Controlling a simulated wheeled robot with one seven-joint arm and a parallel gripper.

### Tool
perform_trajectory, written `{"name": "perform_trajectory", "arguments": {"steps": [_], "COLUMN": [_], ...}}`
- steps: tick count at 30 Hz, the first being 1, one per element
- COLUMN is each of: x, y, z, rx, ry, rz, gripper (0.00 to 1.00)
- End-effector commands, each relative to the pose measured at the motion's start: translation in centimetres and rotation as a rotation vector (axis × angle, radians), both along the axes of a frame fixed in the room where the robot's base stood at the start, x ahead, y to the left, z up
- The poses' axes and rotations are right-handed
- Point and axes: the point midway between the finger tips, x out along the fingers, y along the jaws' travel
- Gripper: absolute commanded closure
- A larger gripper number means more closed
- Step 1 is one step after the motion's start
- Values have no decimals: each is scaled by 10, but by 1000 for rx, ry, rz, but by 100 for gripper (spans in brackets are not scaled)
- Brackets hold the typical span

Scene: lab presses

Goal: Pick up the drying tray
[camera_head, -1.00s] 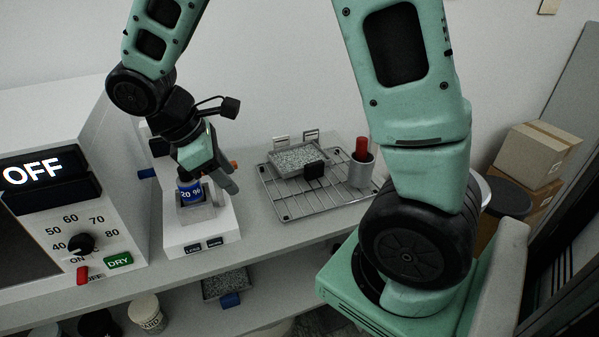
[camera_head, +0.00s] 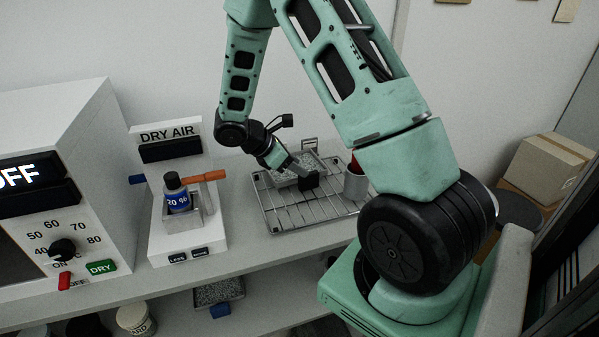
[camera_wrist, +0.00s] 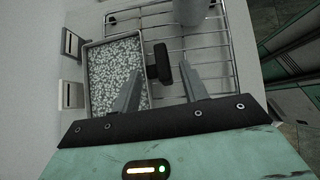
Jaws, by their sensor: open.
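A grey tray (camera_head: 316,160) full of pale granules stands on the wire rack on the bench. It has a black block-shaped handle (camera_head: 309,180) on its near side. The tray (camera_wrist: 150,70) and the handle (camera_wrist: 162,62) also show in the wrist view. My gripper (camera_head: 300,168) is over the tray's handle side, open and empty. In the wrist view, the fingertips of my gripper (camera_wrist: 158,68) appear on either side of the handle. I cannot tell whether they touch it. A similar granule tray with a blue handle (camera_head: 220,310) lies on the lower shelf.
The wire rack (camera_head: 290,222) also bears a metal cup (camera_head: 354,186) with a red-handled item, close right of the tray. Left stand a dry-air unit (camera_head: 165,240) holding a blue-labelled bottle (camera_head: 177,195), and an oven (camera_head: 60,190). Small frames (camera_wrist: 71,43) stand behind the tray.

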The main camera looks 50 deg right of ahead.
Motion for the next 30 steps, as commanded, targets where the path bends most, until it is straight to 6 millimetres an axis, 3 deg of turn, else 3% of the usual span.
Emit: {"name": "perform_trajectory", "arguments": {"steps": [15, 23, 24, 28, 30], "x": [-20, -20, -20, -20, -20], "y": [-33, -36, -35, -35, -35], "z": [-39, -42, -42, -42, -42], "rx": [2, 0, 0, 0, 0], "ry": [1, -2, -2, -2, -2], "rz": [-1, 0, 0, 0, 0], "gripper": [56, 56, 59, 95, 100]}}
